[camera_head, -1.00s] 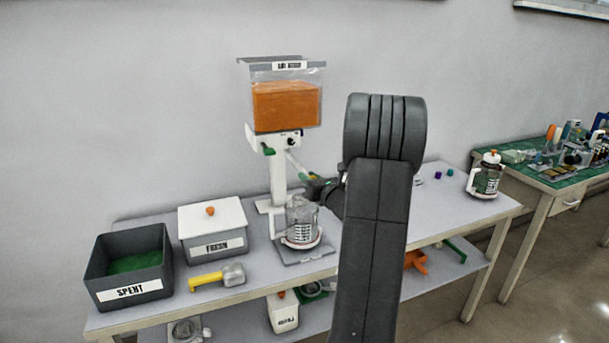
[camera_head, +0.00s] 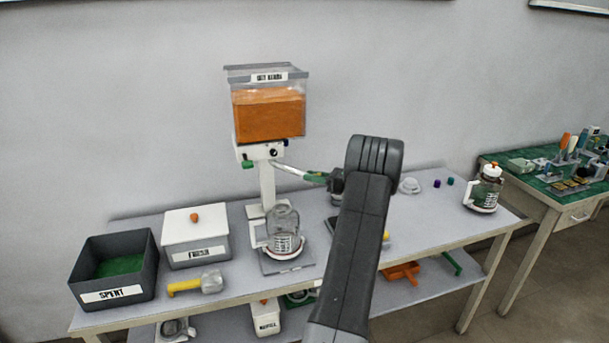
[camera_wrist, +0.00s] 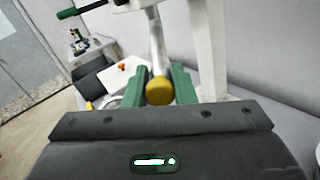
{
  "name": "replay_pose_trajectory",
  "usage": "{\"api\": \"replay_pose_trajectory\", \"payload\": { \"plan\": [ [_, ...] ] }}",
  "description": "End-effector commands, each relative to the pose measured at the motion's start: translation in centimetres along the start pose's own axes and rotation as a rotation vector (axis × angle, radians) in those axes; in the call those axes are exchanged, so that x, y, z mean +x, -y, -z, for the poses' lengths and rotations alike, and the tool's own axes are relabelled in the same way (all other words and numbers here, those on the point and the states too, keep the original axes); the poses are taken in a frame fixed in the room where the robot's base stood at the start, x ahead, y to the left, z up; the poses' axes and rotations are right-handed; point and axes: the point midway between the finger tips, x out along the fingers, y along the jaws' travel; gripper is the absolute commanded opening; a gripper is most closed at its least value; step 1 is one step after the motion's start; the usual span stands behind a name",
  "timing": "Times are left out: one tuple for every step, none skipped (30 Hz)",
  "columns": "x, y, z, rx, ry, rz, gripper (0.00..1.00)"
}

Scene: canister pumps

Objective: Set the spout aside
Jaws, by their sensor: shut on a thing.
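The spout (camera_head: 287,169) is a thin pale grey tube beside the white body of the dispenser (camera_head: 258,150). In the wrist view, the spout (camera_wrist: 156,42) rises away from a round yellow end held between two green fingers. My gripper (camera_head: 314,176) is shut on that end, to the right of the dispenser; its fingers (camera_wrist: 161,88) show in the wrist view. The tube's far end is at the dispenser's underside in the head view; I cannot tell whether they touch.
A glass jug (camera_head: 285,232) stands below the dispenser. A white FRESH box (camera_head: 197,250), a grey SPENT bin (camera_head: 140,275) and a yellow-handled scoop (camera_head: 196,283) are at left. A lidded jar (camera_head: 485,192) stands at right. My arm hides part of the bench.

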Motion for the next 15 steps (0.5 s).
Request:
{"api": "replay_pose_trajectory", "payload": {
  "plan": [
    [-0.03,0.03,0.06,0.003,-0.004,-0.020,0.00],
    [-0.04,0.05,0.06,0.003,-0.006,-0.029,0.00],
    [-0.05,0.07,0.08,0.003,-0.009,-0.042,0.00],
    [-0.06,0.05,0.12,0.003,-0.010,-0.050,0.00],
    [-0.06,0.06,0.13,0.003,-0.012,-0.057,0.00],
    [-0.06,0.08,0.12,0.003,-0.014,-0.065,0.00],
    [-0.06,0.08,0.11,0.003,-0.015,-0.070,0.00],
    [-0.06,0.07,0.11,0.003,-0.016,-0.074,0.00],
    [-0.05,0.05,0.12,0.003,-0.016,-0.079,0.00],
    [-0.05,0.05,0.12,0.003,-0.017,-0.082,0.00],
    [-0.05,0.05,0.12,0.003,-0.017,-0.084,0.00],
    [-0.04,0.06,0.12,0.003,-0.018,-0.086,0.00],
    [-0.04,0.06,0.12,0.003,-0.018,-0.087,0.00],
    [-0.04,0.07,0.12,0.003,-0.018,-0.087,0.00],
    [-0.03,0.07,0.10,0.003,-0.018,-0.087,0.00]
  ]
}}
